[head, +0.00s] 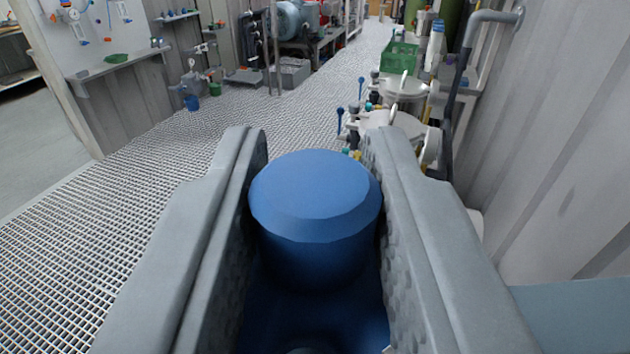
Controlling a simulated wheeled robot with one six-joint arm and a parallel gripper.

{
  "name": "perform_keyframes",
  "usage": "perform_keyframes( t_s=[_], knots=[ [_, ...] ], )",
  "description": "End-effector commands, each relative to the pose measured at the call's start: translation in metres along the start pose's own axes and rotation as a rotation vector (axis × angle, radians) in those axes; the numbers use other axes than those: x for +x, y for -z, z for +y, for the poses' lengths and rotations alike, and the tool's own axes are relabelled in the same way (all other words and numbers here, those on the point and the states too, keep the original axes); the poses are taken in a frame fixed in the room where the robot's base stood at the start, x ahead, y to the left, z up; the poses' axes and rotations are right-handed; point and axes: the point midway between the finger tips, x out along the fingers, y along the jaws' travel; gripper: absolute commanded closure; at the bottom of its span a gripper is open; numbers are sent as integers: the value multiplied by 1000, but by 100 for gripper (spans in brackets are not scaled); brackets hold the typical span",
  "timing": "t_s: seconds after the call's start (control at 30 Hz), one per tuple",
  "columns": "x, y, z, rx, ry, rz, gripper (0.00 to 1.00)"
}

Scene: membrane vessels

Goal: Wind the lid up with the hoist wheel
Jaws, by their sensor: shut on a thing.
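My gripper (315,152) fills the lower middle of the head view, its two grey padded fingers on either side of a blue round knob (315,210). The fingers are shut on this knob. A darker blue surface (325,318) shows below the knob between the fingers; it may be part of the hoist wheel, but most of it is hidden. Ahead, two vessels with pale round lids stand in a row, a nearer lid (388,127) and a farther lid (404,86). I cannot tell which lid the hoist bears, or how high it is.
A pale corrugated wall (570,150) runs close along the right, with a grey pipe (466,75) on it. A green crate (400,55) is beyond the vessels. Pumps (295,22) stand at the back. The grated floor (130,220) at left is open.

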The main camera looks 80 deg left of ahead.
Motion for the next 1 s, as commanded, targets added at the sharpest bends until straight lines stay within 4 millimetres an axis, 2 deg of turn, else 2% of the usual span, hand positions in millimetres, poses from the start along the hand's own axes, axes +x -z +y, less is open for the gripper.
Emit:
perform_keyframes(
  t_s=[0.4,0.9,0.93,1.0],
  knots=[
    [1,1,0,-1,164,1,97],
    [1,1,0,-1,181,1,97],
    [1,1,0,-1,181,1,70],
    [1,1,0,-1,181,1,56]
  ],
)
